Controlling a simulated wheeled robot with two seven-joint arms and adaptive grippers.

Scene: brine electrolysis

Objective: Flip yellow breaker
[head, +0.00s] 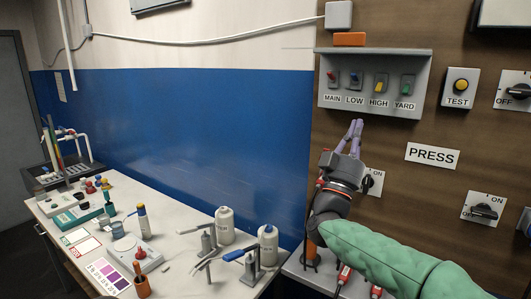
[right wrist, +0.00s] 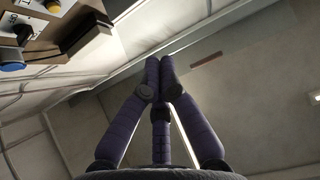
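The yellow breaker (head: 380,87) is in the grey breaker panel (head: 417,70) on the brown board, above the label HIGH. It stands between the blue breaker (head: 354,76) over LOW and the green breaker (head: 406,82) over YARD; the red breaker (head: 331,76) is over MAIN. I cannot tell its exact lever position. My right gripper (head: 356,124) is just below the panel, left of and below the yellow breaker, apparently apart from it. Its purple fingers point up with their tips together, and nothing shows between them in the right wrist view (right wrist: 163,70). My left gripper is not in view.
A TEST box (head: 460,87) with a yellow button and rotary switches (head: 484,210) are to the right. A PRESS sign (head: 432,155) is below the panel. An orange block (head: 349,39) sits above it. A cluttered lab bench (head: 180,265) is at the left.

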